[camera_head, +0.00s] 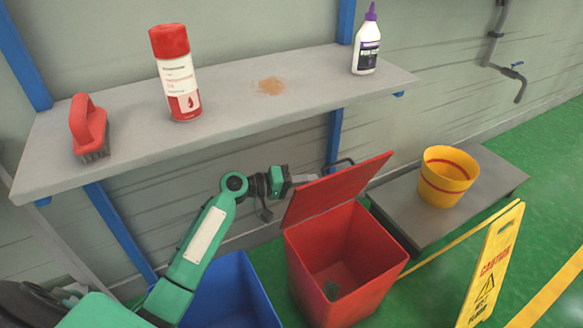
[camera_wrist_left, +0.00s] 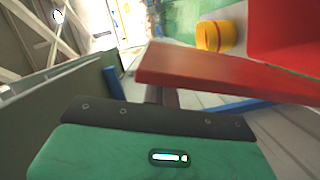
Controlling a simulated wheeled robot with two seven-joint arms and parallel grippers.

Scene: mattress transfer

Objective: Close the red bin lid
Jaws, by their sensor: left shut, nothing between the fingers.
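The red bin (camera_head: 347,262) stands on the green floor at lower middle in the head view. Its red lid (camera_head: 335,187) is open, raised and tilted up along the bin's back edge. My left gripper (camera_head: 340,164) is shut and empty, behind the lid near its upper edge; the lid hides part of it. I cannot tell whether it touches the lid. In the left wrist view the lid (camera_wrist_left: 225,75) crosses close in front of the gripper, with part of the red bin (camera_wrist_left: 290,32) at the upper right. My right gripper is not in view.
A blue bin (camera_head: 232,292) stands left of the red one. A grey shelf (camera_head: 225,95) on blue posts holds a brush, a red can and a white bottle. A yellow bucket (camera_head: 447,176) sits on a low grey platform (camera_head: 400,205). A yellow caution sign (camera_head: 490,265) stands right.

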